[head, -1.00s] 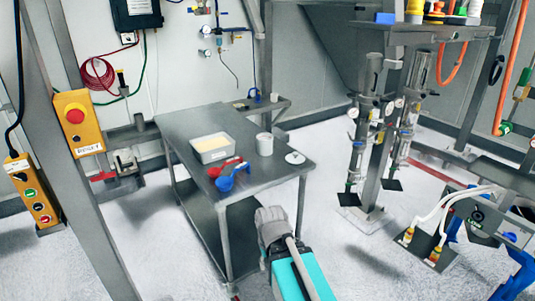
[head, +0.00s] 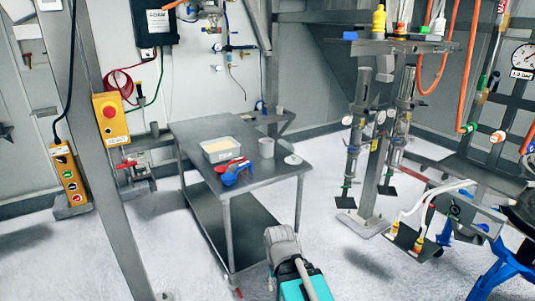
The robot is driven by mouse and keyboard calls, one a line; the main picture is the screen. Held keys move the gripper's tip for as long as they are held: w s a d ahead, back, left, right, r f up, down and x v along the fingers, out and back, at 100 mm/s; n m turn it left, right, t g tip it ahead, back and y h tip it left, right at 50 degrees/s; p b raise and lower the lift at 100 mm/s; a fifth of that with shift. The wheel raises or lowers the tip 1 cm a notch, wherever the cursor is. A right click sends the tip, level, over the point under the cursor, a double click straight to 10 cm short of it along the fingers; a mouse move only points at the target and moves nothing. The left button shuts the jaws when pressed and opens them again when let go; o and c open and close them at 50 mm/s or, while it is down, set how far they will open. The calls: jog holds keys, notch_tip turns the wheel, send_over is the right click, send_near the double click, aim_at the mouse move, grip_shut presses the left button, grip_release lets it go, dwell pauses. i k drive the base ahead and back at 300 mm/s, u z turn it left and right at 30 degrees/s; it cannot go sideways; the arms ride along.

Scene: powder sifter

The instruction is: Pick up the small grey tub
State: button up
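A light grey cylindrical tub (head: 266,147) stands upright near the back right of the steel table (head: 200,131). A small pale disc, like a lid with a knob (head: 293,159), lies to its right, apart from it. A smaller greyish cup-like thing (head: 279,111) sits on the shelf behind the table, too small to make out. My gripper's fingers do not show. A grey and teal part of my own body is at the bottom centre, in front of the table, and touches nothing on it.
A white rectangular container with pale yellow contents (head: 219,149) is left of the tub. Red and blue scoops (head: 234,172) lie in front of it. A steel post (head: 100,170) stands at left, a column with pipes (head: 375,160) at right. Pale floor is open around the table.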

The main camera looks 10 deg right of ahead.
aim_at(267, 148)
jog(key=u, duration=0.35)
jog(key=i, duration=1.8)
jog(key=z, duration=0.45)
